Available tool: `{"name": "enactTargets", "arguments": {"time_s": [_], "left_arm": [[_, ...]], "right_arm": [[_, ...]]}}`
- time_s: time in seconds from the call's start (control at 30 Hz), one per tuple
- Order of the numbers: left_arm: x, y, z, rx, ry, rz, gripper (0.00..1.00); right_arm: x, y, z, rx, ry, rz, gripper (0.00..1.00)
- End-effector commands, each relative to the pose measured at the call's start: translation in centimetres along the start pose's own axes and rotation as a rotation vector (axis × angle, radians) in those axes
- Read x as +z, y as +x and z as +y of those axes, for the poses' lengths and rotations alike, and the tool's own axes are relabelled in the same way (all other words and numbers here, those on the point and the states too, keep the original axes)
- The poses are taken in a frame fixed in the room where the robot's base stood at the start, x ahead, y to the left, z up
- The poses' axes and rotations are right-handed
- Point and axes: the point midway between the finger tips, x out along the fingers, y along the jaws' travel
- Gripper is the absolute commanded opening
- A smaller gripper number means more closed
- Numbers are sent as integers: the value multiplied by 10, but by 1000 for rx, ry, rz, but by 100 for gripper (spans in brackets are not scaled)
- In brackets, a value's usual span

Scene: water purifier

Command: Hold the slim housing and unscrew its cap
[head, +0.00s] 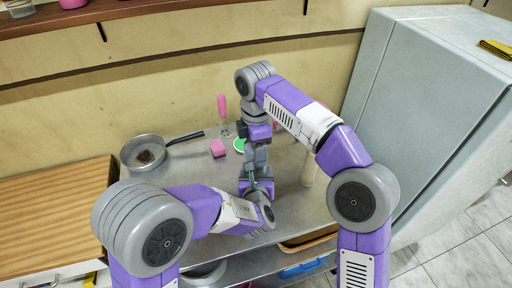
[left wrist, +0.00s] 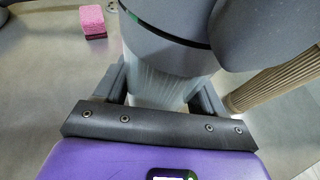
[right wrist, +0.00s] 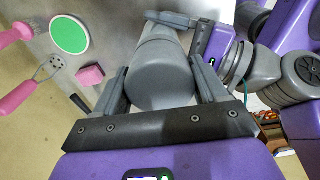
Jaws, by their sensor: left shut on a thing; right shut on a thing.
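The slim housing is a pale translucent cylinder (left wrist: 160,85), standing between the fingers of my left gripper (left wrist: 158,78), which is shut on it. A dark grey rounded part (left wrist: 165,25) covers its upper end in the left wrist view. In the right wrist view the grey cap (right wrist: 160,85) faces the camera between the fingers of my right gripper (right wrist: 163,72), which is shut on it. In the head view my right gripper (head: 257,145) comes from above and my left gripper lower down. Arm links hide most of the housing there.
A pan (head: 141,153) stands at the back left of the steel table. A tan cylinder (head: 308,172) stands to the right, near the grey cabinet (head: 425,95).

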Motion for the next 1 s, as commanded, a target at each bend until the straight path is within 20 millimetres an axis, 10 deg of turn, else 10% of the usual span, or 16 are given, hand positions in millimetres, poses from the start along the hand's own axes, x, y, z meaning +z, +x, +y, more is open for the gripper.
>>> {"name": "enactTargets", "arguments": {"time_s": [1.0], "left_arm": [[0, 0, 0, 0, 0, 0, 0]], "right_arm": [[0, -22, 0, 1, 2, 0, 35]]}}
